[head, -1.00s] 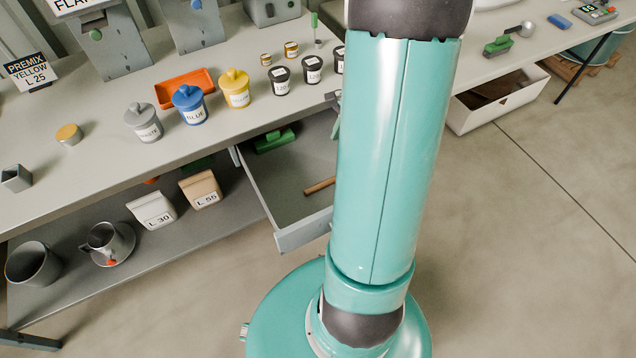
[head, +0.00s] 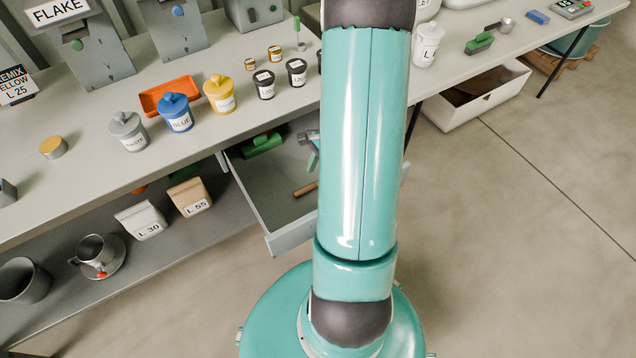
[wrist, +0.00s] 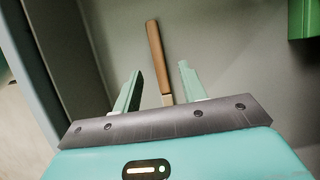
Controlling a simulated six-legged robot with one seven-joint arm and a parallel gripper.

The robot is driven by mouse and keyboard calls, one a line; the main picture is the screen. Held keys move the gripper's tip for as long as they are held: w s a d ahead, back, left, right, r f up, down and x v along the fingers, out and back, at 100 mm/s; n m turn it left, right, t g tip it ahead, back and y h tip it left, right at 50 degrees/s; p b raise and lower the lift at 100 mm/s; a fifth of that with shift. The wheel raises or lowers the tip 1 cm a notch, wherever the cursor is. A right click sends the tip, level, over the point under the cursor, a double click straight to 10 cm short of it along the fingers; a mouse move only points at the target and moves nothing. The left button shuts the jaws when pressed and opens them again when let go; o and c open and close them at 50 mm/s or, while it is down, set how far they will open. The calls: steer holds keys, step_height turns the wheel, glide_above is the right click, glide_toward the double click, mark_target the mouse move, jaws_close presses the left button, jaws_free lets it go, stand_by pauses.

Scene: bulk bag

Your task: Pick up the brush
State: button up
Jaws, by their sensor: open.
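A wooden handle (head: 306,188), which looks like the brush's, lies in the open drawer (head: 290,236), partly hidden by my arm in the head view. In the wrist view the brown handle (wrist: 155,48) runs up the picture between my fingers, with a pale part at its lower end. The bristles are hidden or out of view. My gripper (wrist: 160,72) is open, with one finger on each side of the handle and gaps on both sides. It also shows in the head view (head: 313,152), over the drawer and half behind my arm.
A green block-shaped thing (head: 262,145) lies at the back of the drawer, also at the top right of the wrist view (wrist: 303,20). The drawer's side wall (wrist: 70,60) is close on the left. The bench (head: 75,185) with several lidded pots overhangs the drawer's back.

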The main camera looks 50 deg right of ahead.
mark_target(310, 186)
steer(key=x, duration=0.3)
steer(key=shift+a+f, duration=0.3)
steer(key=shift+a, duration=0.05)
jaws_close()
steer(key=shift+r, duration=0.1)
